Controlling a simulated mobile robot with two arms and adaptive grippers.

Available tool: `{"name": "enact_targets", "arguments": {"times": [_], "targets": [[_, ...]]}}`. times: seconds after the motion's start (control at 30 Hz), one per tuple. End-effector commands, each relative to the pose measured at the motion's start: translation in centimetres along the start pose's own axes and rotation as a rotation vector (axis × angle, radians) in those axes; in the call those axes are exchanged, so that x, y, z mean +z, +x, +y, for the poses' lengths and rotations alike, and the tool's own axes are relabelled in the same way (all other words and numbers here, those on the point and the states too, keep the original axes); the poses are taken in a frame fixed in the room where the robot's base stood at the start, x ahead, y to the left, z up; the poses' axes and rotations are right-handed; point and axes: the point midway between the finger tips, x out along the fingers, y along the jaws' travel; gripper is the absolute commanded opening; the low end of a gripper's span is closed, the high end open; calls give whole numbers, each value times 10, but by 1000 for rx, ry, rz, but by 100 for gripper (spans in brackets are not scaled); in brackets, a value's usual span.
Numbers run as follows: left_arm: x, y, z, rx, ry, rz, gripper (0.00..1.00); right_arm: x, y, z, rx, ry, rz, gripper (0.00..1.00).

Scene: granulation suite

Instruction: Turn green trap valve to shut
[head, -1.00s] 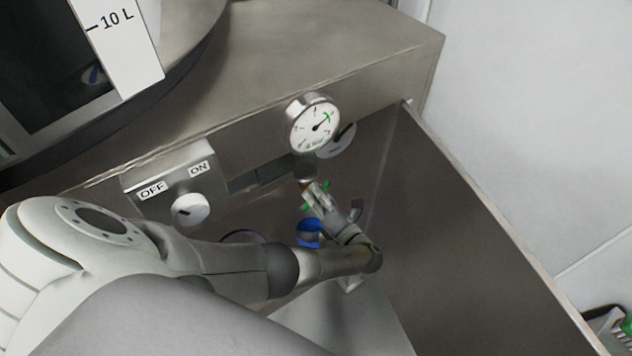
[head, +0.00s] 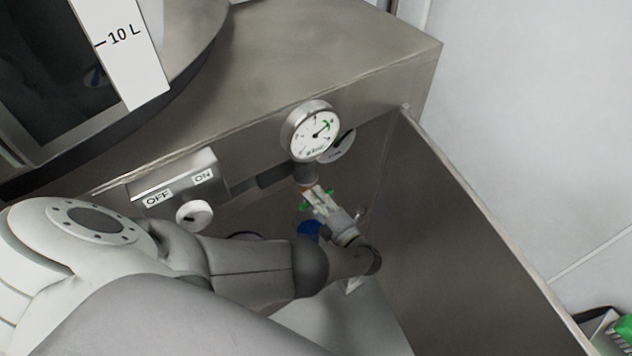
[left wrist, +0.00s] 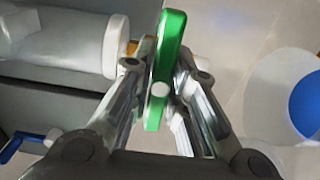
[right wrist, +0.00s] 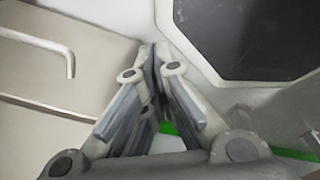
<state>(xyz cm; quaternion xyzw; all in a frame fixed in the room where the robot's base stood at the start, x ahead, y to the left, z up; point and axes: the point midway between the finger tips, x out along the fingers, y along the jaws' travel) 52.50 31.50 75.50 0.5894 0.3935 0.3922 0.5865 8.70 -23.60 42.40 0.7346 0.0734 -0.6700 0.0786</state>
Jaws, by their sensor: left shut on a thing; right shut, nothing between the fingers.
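The green trap valve handle (left wrist: 168,55) is a flat green lever with a pale round pivot, upright in the left wrist view. My left gripper (left wrist: 158,75) is shut on it, one finger on each side. In the head view bits of green (head: 329,196) show at the fingertips of my left gripper (head: 312,192), below the round gauge; the valve body is mostly hidden there. My right gripper (right wrist: 155,50) is shut and empty in the right wrist view, near a pale panel and a dark window.
A round gauge (head: 313,133) sits just above my left gripper on the steel housing. An OFF/ON knob (head: 194,215) is to the left. A steel side panel (head: 465,240) bounds the right. A blue-centred round thing (left wrist: 310,105) and a blue lever (left wrist: 18,148) lie nearby.

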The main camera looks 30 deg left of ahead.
Motion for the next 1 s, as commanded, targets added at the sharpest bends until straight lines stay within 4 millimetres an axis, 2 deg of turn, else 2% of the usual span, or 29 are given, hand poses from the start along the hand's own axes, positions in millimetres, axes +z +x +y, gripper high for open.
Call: {"name": "enact_targets", "arguments": {"times": [0.47,0.5,0.67,1.0], "targets": [[-1,-1,-2,-5,12,1,0,0,0,0,0,0,0,0],[-1,-1,-2,-5,12,1,19,0,0,0,0,0,0,0],[0,-1,-1,-4,11,1,39,0,0,0,-1,0,0,0],[0,0,0,-1,7,0,39,0,0,-1,-2,1,0,0]]}}
